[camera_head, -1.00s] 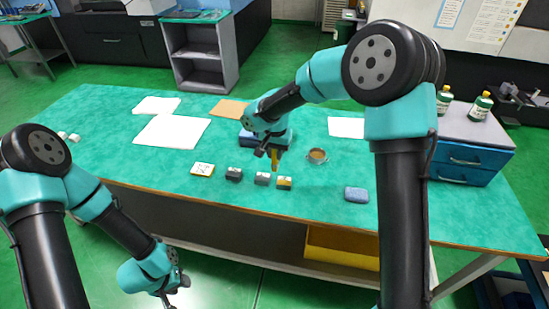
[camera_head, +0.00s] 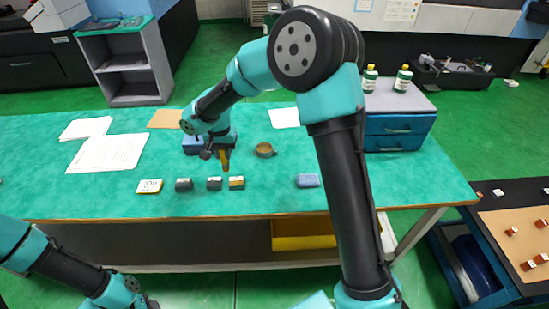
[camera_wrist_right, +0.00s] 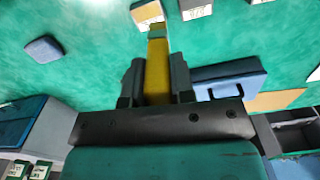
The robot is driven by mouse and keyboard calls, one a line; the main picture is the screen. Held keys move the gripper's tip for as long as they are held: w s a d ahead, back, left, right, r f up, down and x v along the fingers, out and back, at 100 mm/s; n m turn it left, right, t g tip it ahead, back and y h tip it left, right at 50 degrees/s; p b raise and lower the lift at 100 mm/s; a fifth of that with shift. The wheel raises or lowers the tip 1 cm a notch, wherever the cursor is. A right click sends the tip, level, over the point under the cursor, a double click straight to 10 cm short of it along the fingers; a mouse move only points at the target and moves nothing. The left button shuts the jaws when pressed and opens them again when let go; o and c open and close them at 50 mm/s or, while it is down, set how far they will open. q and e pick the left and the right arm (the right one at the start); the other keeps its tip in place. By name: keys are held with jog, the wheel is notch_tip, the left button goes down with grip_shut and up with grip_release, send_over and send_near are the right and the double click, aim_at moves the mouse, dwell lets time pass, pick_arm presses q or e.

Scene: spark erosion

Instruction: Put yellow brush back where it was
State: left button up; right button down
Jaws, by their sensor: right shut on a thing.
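My right gripper (camera_head: 217,156) is shut on the yellow brush (camera_head: 225,161), which hangs down over the green table. In the right wrist view the brush (camera_wrist_right: 157,70) stands between the two dark fingers (camera_wrist_right: 157,85). A blue block-like holder (camera_head: 192,146) lies just behind the gripper, partly hidden by it. In the wrist view the holder (camera_wrist_right: 228,80) has a notch in its edge and sits to the right of the brush, apart from it. My left gripper (camera_head: 148,304) is at the bottom edge, mostly cut off, so its jaws cannot be judged.
Several small blocks (camera_head: 214,184) line the front of the table. White papers (camera_head: 108,152) lie at left. A blue drawer unit (camera_head: 398,134) stands at the right.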

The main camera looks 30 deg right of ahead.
jog(key=s+d+f+m, duration=0.2)
jog(key=s+d+m, duration=0.2)
jog(key=d, duration=0.6)
jog(key=s+d+f+m, duration=0.3)
jog(key=d, duration=0.8)
jog(key=shift+s+d+m, duration=0.15)
jog(key=shift+s+m, duration=0.2)
jog(key=shift+m, duration=0.05)
jog(key=w+d+f, duration=0.1)
jog(key=w+d, duration=0.7)
jog(key=w, duration=0.4)
jog(key=shift+w+d+f, duration=0.25)
jog(key=shift+w+d, duration=0.1)
jog(key=shift+w+d+f, duration=0.1)
jog(key=shift+w+f, duration=0.05)
jog(key=shift+f, duration=0.75)
jog(key=shift+w+d+f, duration=0.1)
jog(key=shift+f, duration=0.8)
jog(key=shift+f, duration=0.1)
